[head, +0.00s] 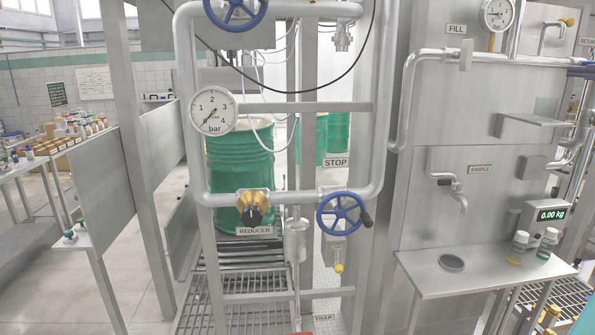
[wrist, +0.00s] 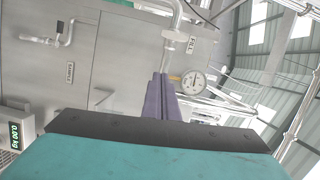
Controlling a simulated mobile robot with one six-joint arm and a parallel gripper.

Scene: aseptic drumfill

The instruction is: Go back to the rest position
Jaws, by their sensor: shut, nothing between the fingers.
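My gripper (wrist: 160,78) shows in the wrist view as two purple-grey fingers lying together, with nothing between them. Behind it is a steel panel with a FILL label (wrist: 191,45) and a round gauge (wrist: 193,84). The fingers appear apart from these. In the head view the gripper cannot be made out clearly. A dark blue shape at the right edge there is cut off, and I cannot tell whether it is part of my gripper.
A steel shelf (head: 432,283) at right holds two small bottles near a scale display (head: 551,214) reading 0.00 kg. Piping with a bar gauge (head: 213,111), a reducer knob (head: 252,209) and a blue handwheel (head: 341,214) stands before a green drum (head: 240,165).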

